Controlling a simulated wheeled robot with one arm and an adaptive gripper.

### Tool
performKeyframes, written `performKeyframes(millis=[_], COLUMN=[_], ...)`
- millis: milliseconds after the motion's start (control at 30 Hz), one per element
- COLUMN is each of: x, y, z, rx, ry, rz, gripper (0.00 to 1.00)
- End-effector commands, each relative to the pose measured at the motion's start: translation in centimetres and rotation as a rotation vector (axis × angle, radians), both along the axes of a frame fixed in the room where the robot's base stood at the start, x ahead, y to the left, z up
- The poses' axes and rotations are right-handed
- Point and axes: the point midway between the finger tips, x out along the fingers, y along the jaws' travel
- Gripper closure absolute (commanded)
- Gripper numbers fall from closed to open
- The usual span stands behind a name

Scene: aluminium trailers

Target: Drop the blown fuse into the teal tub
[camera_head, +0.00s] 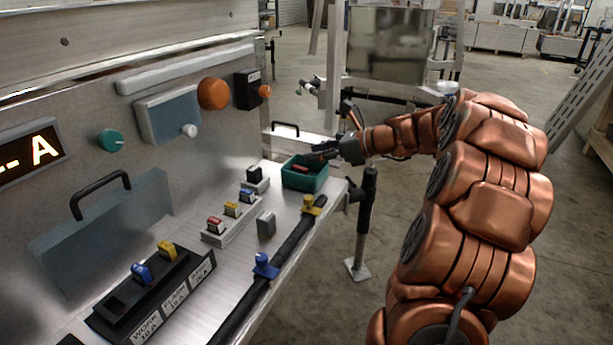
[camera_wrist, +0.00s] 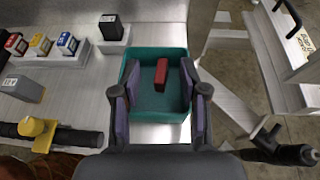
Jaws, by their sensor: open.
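The teal tub (camera_head: 318,182) stands at the far right end of the metal shelf; it also shows in the wrist view (camera_wrist: 145,112). A red fuse (camera_wrist: 161,74) lies inside the tub, and it also shows in the head view (camera_head: 300,168). The frames show no clear mark that it is blown. My gripper (camera_head: 322,153) is above the tub. In the wrist view my gripper (camera_wrist: 160,98) is open, its two purple-padded fingers apart on either side of the red fuse and not touching it.
Red, yellow and blue fuses stand in a rack (camera_head: 228,229) on the shelf. A grey block (camera_head: 266,224) and a dark block in a holder (camera_head: 255,177) stand nearby. A labelled fuse panel (camera_head: 150,300) holds blue and yellow fuses. A black rail (camera_head: 285,250) with clips runs along the front edge.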

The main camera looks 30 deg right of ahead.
Motion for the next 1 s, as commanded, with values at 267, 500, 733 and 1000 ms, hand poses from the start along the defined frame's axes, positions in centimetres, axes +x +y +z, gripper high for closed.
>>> performKeyframes(millis=[267,500,733,1000], x=[-4.1,-6.6,-7.4,-7.4], y=[-3.0,-4.7,-5.2,-5.2], z=[2.1,3.4,3.8,3.8], rx=[-0.001,0.001,0.001,0.001], ry=[-0.002,-0.003,-0.001,0.000], rz=[-0.003,-0.001,0.001,0.002], gripper=[0.56,0.56,0.56,0.56])
